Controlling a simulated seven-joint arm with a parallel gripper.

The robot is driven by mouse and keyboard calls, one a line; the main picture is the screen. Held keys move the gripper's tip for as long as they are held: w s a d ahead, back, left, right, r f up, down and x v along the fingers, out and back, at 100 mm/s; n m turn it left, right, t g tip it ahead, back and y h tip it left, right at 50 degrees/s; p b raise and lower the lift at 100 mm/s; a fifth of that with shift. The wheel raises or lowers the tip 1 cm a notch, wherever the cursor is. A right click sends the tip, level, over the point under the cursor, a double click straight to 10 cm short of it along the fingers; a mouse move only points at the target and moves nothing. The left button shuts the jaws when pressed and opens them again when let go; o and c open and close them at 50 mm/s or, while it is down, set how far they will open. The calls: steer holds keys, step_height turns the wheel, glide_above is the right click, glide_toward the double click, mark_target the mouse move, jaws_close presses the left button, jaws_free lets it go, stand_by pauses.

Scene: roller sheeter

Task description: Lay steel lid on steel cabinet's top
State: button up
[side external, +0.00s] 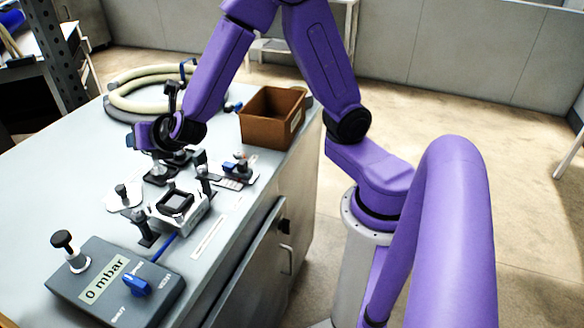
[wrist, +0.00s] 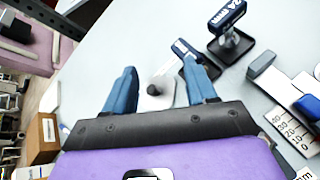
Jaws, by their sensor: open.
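The steel lid (side external: 123,198) is a thin pale plate with an upright black knob, lying on the grey bench left of the small silver box. That box, which looks like the steel cabinet (side external: 190,213), has a dark square opening or panel on top. My gripper (side external: 132,141) is above the bench, behind and above the lid in the side view. In the wrist view my gripper (wrist: 157,70) has its two blue fingers apart, with the lid (wrist: 156,98) and its knob showing between them. I see no contact with the lid. The cabinet is not clearly visible in the wrist view.
A grey gauge box (side external: 115,285) reading 0 mbar stands at the front. Small black-knobbed fixtures (side external: 232,173) surround the cabinet. A brown bin (side external: 270,117) and coiled hose (side external: 140,90) stand at the back. The bench's left side is clear.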

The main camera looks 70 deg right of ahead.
steer(key=s+d+m+g+y, duration=0.1)
steer(key=s+m+g, duration=0.4)
steer(key=s, duration=1.1)
steer(key=s+d+m+g+y, duration=0.2)
steer(key=s+m+g, duration=0.4)
steer(key=s+m, duration=0.4)
steer(key=s+y, duration=0.1)
steer(key=s, duration=0.5)
steer(key=shift+s+f, duration=0.2)
steer(key=shift+f, duration=0.2)
steer(key=shift+d, duration=0.1)
